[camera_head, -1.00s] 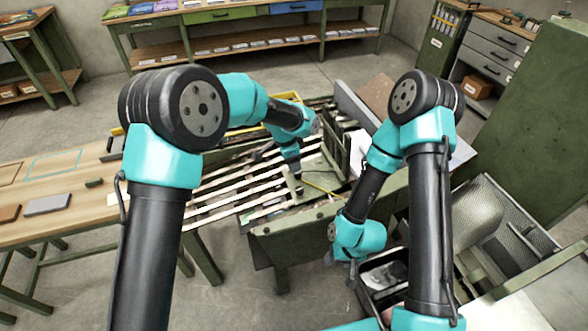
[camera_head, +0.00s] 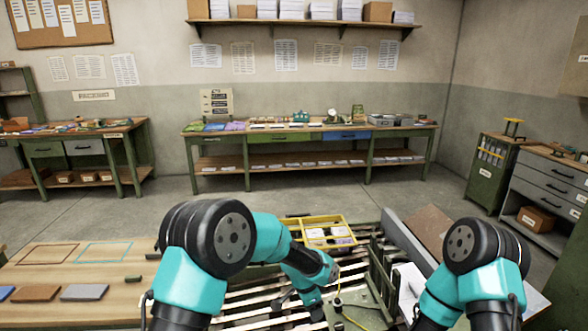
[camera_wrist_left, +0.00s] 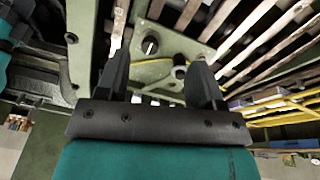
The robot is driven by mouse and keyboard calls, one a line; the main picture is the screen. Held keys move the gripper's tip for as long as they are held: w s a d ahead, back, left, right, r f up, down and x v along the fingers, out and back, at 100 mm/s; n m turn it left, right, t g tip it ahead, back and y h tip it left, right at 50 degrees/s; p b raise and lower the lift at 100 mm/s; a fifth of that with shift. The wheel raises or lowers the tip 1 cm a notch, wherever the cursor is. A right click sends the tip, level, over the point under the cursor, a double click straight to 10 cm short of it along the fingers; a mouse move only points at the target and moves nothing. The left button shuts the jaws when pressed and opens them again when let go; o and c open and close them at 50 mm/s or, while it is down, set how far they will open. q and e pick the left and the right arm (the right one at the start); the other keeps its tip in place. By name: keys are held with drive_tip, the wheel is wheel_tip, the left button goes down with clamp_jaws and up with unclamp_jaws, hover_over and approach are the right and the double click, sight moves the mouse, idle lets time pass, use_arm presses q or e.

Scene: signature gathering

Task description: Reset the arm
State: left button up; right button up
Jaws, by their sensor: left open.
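My left arm comes in from the left and bends down over a slatted bench (camera_head: 245,307). Its gripper (camera_head: 312,311) shows small and partly cut by the lower edge of the head view. In the left wrist view the two dark fingers (camera_wrist_left: 160,85) stand apart, with nothing between them. Beyond them is a pale green plate (camera_wrist_left: 172,52) with round fittings. My right arm shows at the lower right of the head view, bent down. Its gripper is below the picture.
A yellow tray (camera_head: 326,231) with packets stands behind the slats. A wooden table (camera_head: 105,290) with flat blocks is at left. A tilted grey panel (camera_head: 408,242) stands between the arms. Open floor lies before the back workbench (camera_head: 308,132).

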use_arm(q)
drive_tip(key=s+a+f+n+h, duration=0.1)
drive_tip(key=s+a+f+n, duration=0.4)
drive_tip(key=s+a+f, duration=0.45)
drive_tip(key=s+a+f+n, duration=0.5)
drive_tip(key=a+f+n, duration=0.1)
drive_tip(key=a, duration=0.6)
drive_tip(key=s+a+f+n, duration=0.1)
drive_tip(key=s+a+n, duration=0.4)
drive_tip(key=s, duration=0.6)
drive_tip(key=shift+a+f+t, duration=0.3)
drive_tip(key=shift+a+t, duration=0.1)
drive_tip(key=shift+a, duration=0.75)
